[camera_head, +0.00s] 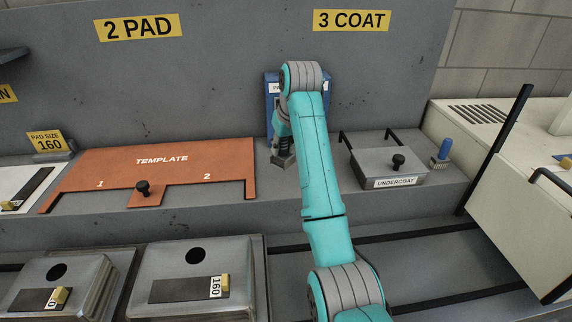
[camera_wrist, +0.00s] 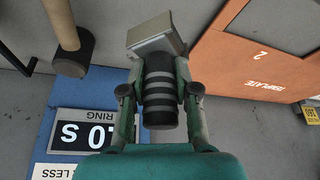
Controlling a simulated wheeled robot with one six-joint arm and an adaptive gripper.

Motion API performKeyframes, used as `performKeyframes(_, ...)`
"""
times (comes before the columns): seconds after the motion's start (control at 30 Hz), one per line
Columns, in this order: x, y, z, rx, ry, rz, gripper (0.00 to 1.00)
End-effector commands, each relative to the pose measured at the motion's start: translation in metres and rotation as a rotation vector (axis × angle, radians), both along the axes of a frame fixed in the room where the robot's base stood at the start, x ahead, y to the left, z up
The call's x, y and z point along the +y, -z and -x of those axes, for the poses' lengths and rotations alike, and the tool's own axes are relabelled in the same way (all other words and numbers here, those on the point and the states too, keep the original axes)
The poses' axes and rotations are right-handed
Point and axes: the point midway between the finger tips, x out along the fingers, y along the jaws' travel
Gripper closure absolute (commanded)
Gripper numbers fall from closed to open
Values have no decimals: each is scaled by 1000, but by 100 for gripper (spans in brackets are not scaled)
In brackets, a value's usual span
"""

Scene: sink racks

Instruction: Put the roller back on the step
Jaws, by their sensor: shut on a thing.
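My gripper (camera_wrist: 160,90) is shut on the black-and-grey banded grip (camera_wrist: 159,98) of a tool with a grey metal block (camera_wrist: 157,42) at its far end. In the head view the block (camera_head: 283,160) is low over the grey step (camera_head: 262,182); I cannot tell whether it touches. A tan cylinder with a dark end (camera_wrist: 73,52) is beside it in the wrist view, apart from the gripper. No label shows which of these is the roller. My arm hides part of the step in the head view.
An orange template (camera_head: 215,162) with a black knob lies left of the gripper. A blue panel (camera_head: 271,92) stands behind it. The undercoat box (camera_head: 375,168) and a blue-handled tool (camera_head: 445,149) are to the right. Metal pad covers (camera_head: 193,262) sit lower at front.

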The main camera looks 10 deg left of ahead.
Motion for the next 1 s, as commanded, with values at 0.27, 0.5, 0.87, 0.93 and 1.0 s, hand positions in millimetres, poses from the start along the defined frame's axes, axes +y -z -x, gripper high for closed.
performKeyframes(0.27, 0, 29, 0, 0, 0, 0, 100)
performKeyframes(0.5, 0, 55, 0, -1, 0, -1, 100)
performKeyframes(0.87, 0, 58, 0, 0, 0, 0, 68)
performKeyframes(0.93, 0, 58, 0, -1, 0, -1, 50)
performKeyframes(1.0, 0, 58, 0, 0, 0, 0, 45)
